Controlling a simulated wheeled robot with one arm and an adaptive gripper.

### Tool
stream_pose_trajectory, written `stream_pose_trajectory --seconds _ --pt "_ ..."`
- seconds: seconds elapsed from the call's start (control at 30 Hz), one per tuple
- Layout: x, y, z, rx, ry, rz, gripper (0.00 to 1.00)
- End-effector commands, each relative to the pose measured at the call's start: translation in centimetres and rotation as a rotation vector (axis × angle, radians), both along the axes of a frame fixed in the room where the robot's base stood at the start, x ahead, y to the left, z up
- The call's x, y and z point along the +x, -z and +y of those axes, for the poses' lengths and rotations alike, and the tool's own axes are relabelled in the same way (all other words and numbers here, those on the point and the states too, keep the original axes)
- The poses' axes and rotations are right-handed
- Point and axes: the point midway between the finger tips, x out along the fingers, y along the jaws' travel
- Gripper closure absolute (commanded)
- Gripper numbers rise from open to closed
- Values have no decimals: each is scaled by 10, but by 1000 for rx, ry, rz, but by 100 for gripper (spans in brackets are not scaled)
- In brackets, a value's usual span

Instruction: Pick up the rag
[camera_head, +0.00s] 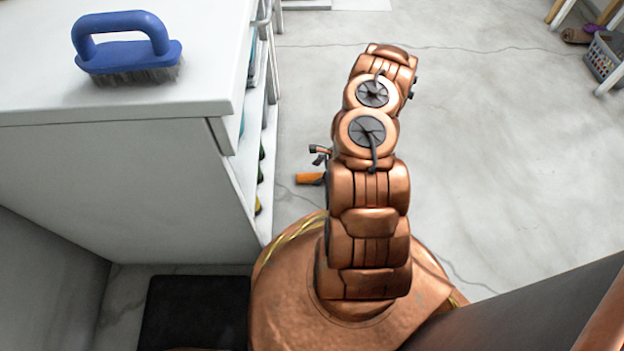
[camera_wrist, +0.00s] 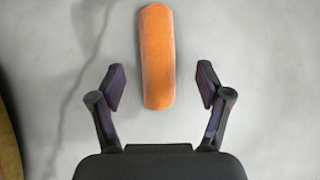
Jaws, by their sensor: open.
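An orange rag (camera_wrist: 157,58), long and narrow with rounded ends, lies on the grey floor. In the wrist view it runs lengthwise between the two fingers of my gripper (camera_wrist: 160,88), which is open. Both fingers stand apart from the rag, one on each side. In the head view a small part of the orange rag (camera_head: 309,179) shows on the floor just left of my copper arm. The dark tip of my gripper (camera_head: 320,156) shows beside the arm above it. The rest of the rag and gripper is hidden behind the arm.
A white shelving unit (camera_head: 110,190) stands to the left, with a blue brush (camera_head: 126,52) on top. Dark matting (camera_head: 195,312) lies at the lower left. A basket (camera_head: 604,58) stands at the far upper right. The floor (camera_head: 510,150) right of my arm is clear.

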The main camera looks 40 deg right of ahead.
Motion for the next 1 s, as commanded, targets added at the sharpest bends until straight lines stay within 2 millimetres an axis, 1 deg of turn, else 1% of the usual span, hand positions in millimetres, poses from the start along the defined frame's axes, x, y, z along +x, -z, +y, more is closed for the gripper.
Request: stream_pose_trajectory --seconds 0.03,0.2,0.5,1.0 --pt "2 10 3 0 -1 0 23" --pt "8 21 11 1 -2 1 23" --pt "9 22 12 0 -1 -1 24" --pt "9 22 12 0 -1 -1 76"
